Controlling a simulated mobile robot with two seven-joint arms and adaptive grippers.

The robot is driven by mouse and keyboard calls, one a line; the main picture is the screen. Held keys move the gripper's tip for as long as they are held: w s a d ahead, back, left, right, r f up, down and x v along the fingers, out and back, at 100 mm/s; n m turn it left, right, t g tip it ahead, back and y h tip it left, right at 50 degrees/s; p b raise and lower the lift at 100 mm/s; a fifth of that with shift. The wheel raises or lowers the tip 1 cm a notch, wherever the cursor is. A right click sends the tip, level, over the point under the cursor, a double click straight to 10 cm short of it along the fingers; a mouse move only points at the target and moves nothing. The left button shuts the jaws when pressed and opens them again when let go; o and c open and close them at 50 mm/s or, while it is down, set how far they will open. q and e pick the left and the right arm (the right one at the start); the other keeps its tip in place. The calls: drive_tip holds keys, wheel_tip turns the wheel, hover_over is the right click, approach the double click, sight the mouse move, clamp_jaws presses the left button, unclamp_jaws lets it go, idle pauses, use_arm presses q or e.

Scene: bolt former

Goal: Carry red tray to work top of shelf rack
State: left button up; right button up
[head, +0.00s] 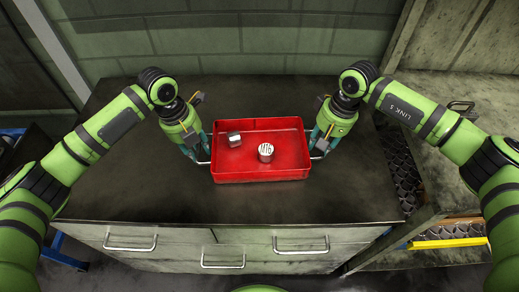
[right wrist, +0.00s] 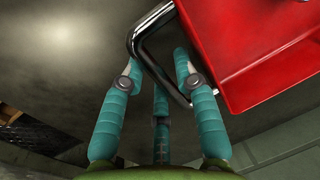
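A red tray (head: 262,178) sits on a dark cabinet top between my two grippers. It carries a grey metal nut-like part (head: 234,139) and a white-topped round part marked M16 (head: 266,152). My left gripper (head: 201,160) is at the tray's left handle; its finger gap is too small to judge. My right gripper (head: 320,152) is at the right handle. In the right wrist view, the metal handle (right wrist: 142,30) passes between the spread fingers of my right gripper (right wrist: 157,72), with visible gaps. The shelf rack's worn top (head: 455,90) is at the right.
The dark cabinet top (head: 140,190) is clear around the tray, with drawers (head: 130,240) below its front edge. The rack has mesh sides and a yellow-edged lower shelf (head: 447,243). A green-grey wall (head: 240,40) stands behind. My right arm extends over part of the rack.

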use_arm(q)
drive_tip(key=shift+r, duration=0.1)
clamp_jaws()
use_arm(e)
drive_tip(key=shift+s, duration=0.1)
clamp_jaws()
use_arm(q)
drive_tip(key=shift+r, duration=0.15)
use_arm(e)
drive_tip(key=shift+r, duration=0.25)
